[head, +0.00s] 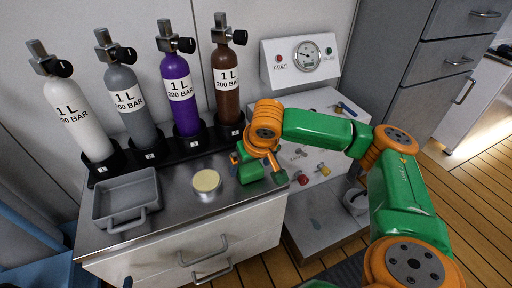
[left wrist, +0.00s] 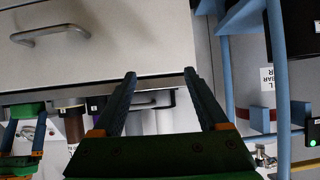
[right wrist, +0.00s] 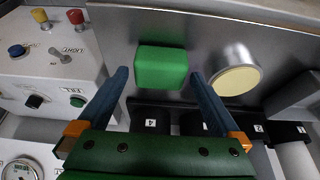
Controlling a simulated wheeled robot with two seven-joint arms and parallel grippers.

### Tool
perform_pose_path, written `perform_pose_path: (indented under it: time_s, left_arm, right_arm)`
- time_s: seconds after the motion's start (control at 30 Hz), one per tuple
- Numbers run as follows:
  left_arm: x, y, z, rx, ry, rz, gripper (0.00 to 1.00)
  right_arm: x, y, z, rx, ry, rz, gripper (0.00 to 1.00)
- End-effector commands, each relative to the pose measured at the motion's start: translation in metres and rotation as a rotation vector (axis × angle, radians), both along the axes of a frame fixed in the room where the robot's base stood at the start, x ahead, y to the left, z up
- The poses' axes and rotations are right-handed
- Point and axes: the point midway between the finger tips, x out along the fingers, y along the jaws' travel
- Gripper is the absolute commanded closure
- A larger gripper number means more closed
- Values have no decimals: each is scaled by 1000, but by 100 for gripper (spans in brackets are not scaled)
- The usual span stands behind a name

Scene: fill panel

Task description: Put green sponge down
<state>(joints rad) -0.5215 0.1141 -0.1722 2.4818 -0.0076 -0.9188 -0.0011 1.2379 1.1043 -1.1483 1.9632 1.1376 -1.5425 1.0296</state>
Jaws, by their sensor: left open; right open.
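The green sponge (right wrist: 161,67) is a block on the steel counter top (right wrist: 118,35). It lies between and just beyond the spread fingertips of my right gripper (right wrist: 160,85), with gaps on both sides, so the gripper is open. In the head view my right gripper (head: 256,168) is low over the counter's right end; the green there is hard to split between sponge and gripper. My left gripper (left wrist: 160,75) is open and empty in front of the cabinet, below the counter.
A round cream-topped tin (head: 207,183) stands left of my right gripper. A grey tray (head: 125,203) is at the counter's left. White (head: 75,120), grey (head: 132,108), purple (head: 181,95) and brown (head: 228,88) cylinders stand in a black rack behind. A gauge panel (head: 300,60) is behind right.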

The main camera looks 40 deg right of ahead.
Motion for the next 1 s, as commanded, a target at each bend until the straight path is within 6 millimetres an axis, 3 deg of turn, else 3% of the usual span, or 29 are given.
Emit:
perform_pose_path:
  time_s: [0.37,0.57,0.8,1.0]
  left_arm:
    - [-69,22,-58,82,454,30,23]
    - [-125,35,-78,128,736,46,23]
    - [-117,35,-127,136,769,49,23]
    - [-118,36,-146,138,775,48,23]
  right_arm:
    - [-10,3,28,1,-2,-1,0]
    - [-16,4,44,1,-2,-1,0]
    - [-32,8,86,1,-2,-1,0]
    - [-38,9,97,0,-1,-1,0]
